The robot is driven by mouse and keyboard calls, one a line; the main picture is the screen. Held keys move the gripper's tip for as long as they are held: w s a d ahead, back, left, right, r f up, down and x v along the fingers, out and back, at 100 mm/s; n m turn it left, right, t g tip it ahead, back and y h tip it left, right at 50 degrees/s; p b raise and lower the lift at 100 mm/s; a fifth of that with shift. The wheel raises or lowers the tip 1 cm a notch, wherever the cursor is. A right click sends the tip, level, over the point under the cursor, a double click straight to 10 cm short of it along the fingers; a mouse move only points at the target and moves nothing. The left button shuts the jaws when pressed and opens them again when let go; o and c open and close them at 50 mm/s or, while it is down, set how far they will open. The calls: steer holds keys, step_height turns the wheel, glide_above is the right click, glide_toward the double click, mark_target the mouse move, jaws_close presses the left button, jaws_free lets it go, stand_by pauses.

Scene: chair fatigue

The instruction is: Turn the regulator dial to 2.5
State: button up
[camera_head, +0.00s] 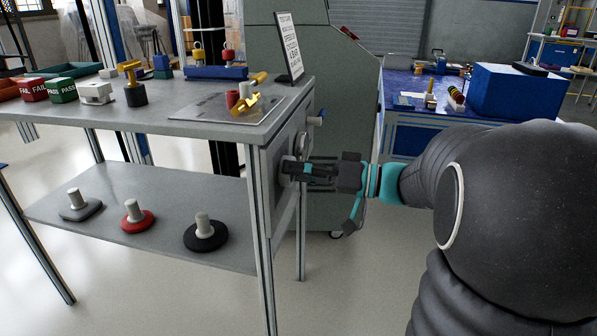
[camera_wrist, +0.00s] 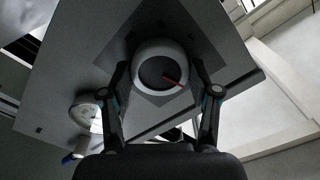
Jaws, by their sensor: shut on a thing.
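The regulator dial (camera_wrist: 152,70) is a round knob with a light rim, a dark face and a red pointer line. In the wrist view it sits on a dark square plate on the bench's side panel, and the red line points to the lower right. My gripper (camera_wrist: 160,75) has one finger on each side of the dial and is shut on it. In the head view my gripper (camera_head: 293,169) reaches the panel at the bench's right end, and its fingers mostly hide the dial. I cannot read a number on the dial.
A round white gauge (camera_wrist: 86,112) and a blue-tipped handle (camera_wrist: 71,157) are beside the dial on the panel. The grey bench (camera_head: 170,115) holds blocks, a tray and a sign (camera_head: 290,48). Weights stand on its lower shelf (camera_head: 150,180). A grey cabinet (camera_head: 345,100) stands behind my gripper.

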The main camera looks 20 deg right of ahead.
steer(key=shift+n, duration=0.6)
steer(key=o, duration=1.2)
steer(key=shift+c, duration=0.2)
steer(key=shift+d, duration=0.1)
steer(key=v, duration=1.2)
